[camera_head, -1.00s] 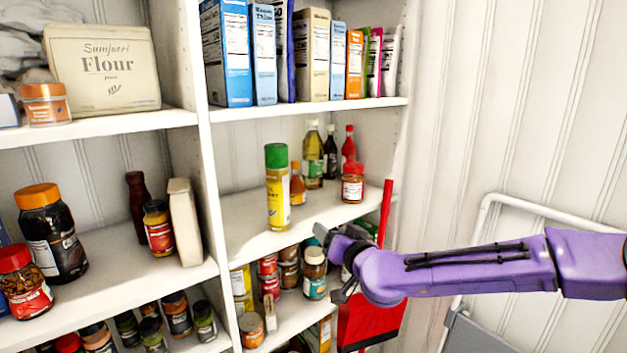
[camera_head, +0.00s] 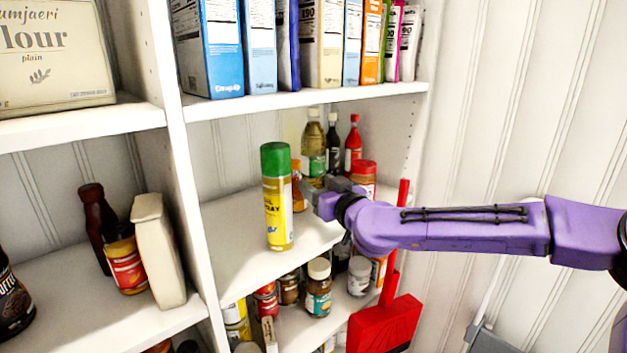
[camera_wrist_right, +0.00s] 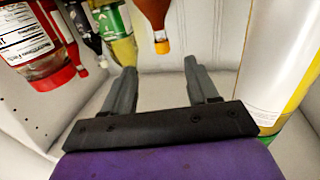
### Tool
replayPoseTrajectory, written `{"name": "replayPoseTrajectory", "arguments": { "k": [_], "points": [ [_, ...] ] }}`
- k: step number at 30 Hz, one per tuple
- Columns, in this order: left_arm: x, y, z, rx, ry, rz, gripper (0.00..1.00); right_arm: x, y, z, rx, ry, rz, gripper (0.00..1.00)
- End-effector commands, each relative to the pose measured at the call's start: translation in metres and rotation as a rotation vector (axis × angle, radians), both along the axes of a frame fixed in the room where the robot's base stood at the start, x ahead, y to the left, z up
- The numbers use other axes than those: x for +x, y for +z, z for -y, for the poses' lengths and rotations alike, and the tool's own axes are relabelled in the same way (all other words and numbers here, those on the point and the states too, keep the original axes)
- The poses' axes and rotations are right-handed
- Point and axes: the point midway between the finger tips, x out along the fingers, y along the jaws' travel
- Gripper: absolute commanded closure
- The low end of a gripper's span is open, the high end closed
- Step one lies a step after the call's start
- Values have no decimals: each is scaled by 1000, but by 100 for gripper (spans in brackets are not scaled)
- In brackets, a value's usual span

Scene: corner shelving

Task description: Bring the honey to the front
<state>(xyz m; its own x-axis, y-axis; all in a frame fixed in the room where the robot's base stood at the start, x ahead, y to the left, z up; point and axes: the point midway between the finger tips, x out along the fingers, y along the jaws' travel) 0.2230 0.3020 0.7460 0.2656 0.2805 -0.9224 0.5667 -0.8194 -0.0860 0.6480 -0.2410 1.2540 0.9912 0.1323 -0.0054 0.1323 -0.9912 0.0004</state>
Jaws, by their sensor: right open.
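An amber bottle with an orange cap, which looks like the honey, stands on the middle shelf (camera_head: 235,250) behind a yellow spray can; the bottle (camera_head: 297,186) is partly hidden by the can. The bottle also shows upside down in the right wrist view (camera_wrist_right: 153,12), ahead of the fingers and roughly between their lines. My right gripper (camera_head: 309,193) reaches in over this shelf from the right, close to the bottle. Its two fingers (camera_wrist_right: 160,75) are apart with nothing between them. My left gripper is not in view.
The yellow spray can (camera_head: 278,200) with a green cap stands close to my right gripper. A red-lidded jar (camera_head: 364,172), an oil bottle (camera_head: 313,150), a dark bottle (camera_head: 333,150) and a red bottle (camera_head: 353,142) stand behind or beside it. Boxes fill the shelf above.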

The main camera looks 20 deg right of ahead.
Motion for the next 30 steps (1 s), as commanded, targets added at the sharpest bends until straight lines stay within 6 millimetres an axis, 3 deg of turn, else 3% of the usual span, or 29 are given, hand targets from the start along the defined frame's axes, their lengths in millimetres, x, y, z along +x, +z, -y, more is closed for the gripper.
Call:
{"name": "replayPoseTrajectory", "arguments": {
  "k": [11, 24, 30],
  "points": [
    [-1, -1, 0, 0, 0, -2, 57, 8, -1, -2, 0, 2, -2, 41],
    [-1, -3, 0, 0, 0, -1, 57, 85, -1, -11, 1, -1, -2, 41],
    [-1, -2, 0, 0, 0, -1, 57, 102, -1, -14, 1, 0, -1, 41]
  ]
}}
